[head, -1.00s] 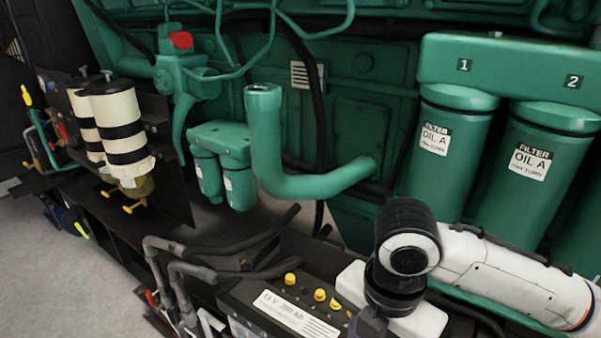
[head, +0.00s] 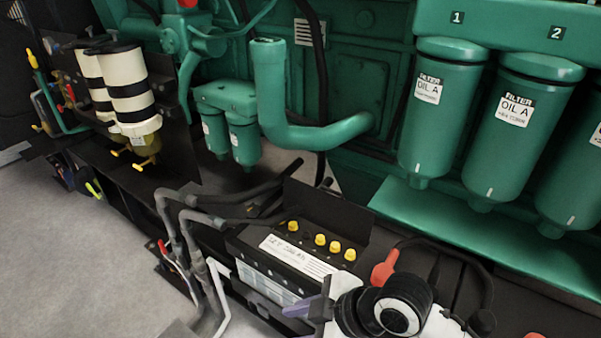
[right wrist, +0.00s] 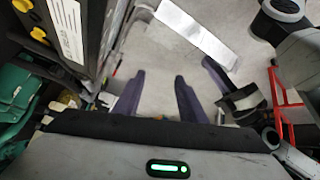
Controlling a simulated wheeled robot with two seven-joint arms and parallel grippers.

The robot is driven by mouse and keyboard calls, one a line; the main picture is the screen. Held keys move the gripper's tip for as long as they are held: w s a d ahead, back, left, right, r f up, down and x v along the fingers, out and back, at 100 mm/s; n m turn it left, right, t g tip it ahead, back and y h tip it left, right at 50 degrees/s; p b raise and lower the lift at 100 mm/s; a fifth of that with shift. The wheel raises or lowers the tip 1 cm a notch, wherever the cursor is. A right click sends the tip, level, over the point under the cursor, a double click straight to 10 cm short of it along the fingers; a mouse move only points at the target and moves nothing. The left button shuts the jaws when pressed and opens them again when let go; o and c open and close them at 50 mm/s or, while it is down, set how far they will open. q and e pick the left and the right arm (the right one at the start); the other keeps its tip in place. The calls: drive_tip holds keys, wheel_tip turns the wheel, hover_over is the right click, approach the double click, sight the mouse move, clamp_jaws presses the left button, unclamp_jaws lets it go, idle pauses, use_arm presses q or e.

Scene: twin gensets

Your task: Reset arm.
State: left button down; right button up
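My right gripper (right wrist: 158,100) shows in the right wrist view with two purple fingers apart; it is open, with nothing between them but grey floor. In the head view, my right arm (head: 395,305) is at the bottom edge, in front of the black battery (head: 275,270). A purple finger (head: 310,307) shows beside the battery's lower right side; whether it touches cannot be told. Another purple finger (right wrist: 218,76), seemingly of my left gripper, shows at right in the wrist view. Its opening cannot be made out. No left arm shows in the head view.
Green oil filters (head: 515,130) hang at the right above a green ledge (head: 470,235). A green pipe (head: 310,130) rises mid-view. Cream and black canisters (head: 130,85) stand at left. Grey hoses (head: 180,230) run beside the battery. Bare floor (head: 60,240) lies at lower left.

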drive_tip(key=s+d+f+m+t+h, duration=0.2)
drive_tip(key=s+d+f+m, duration=0.3)
drive_tip(key=d+f+m, duration=0.2)
drive_tip(key=s+d+f+m+t+h, duration=0.3)
drive_tip(key=s+d+f+m, duration=0.2)
drive_tip(key=d+f, duration=0.5)
drive_tip(key=shift+s+d+f+m+t, duration=0.25)
drive_tip(key=shift+d+m, duration=0.2)
drive_tip(key=shift+m, duration=0.75)
